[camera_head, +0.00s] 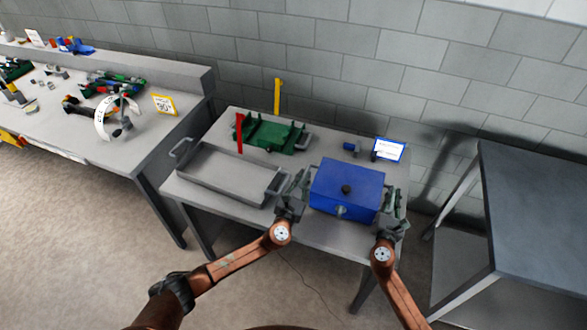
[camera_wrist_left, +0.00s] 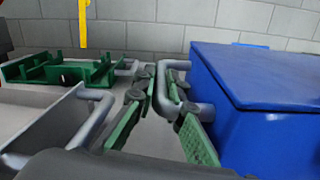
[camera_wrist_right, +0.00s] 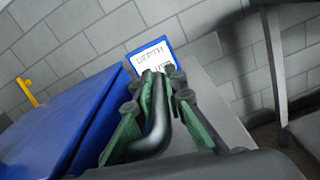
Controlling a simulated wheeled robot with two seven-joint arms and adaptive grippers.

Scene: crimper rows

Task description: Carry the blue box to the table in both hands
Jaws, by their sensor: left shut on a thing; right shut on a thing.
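My right gripper (camera_head: 393,208) is shut on the right handle (camera_wrist_right: 158,125) on the other side. The box's side also shows in the right wrist view (camera_wrist_right: 85,130). The box looks about level.
A grey tray (camera_head: 228,178) with handles lies close left of the box. A green holder (camera_head: 268,133), a small blue part (camera_head: 350,147) and a sign (camera_head: 388,150) stand behind. A dark table (camera_head: 535,200) stands right across a gap. A cluttered workbench (camera_head: 150,135) is at left.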

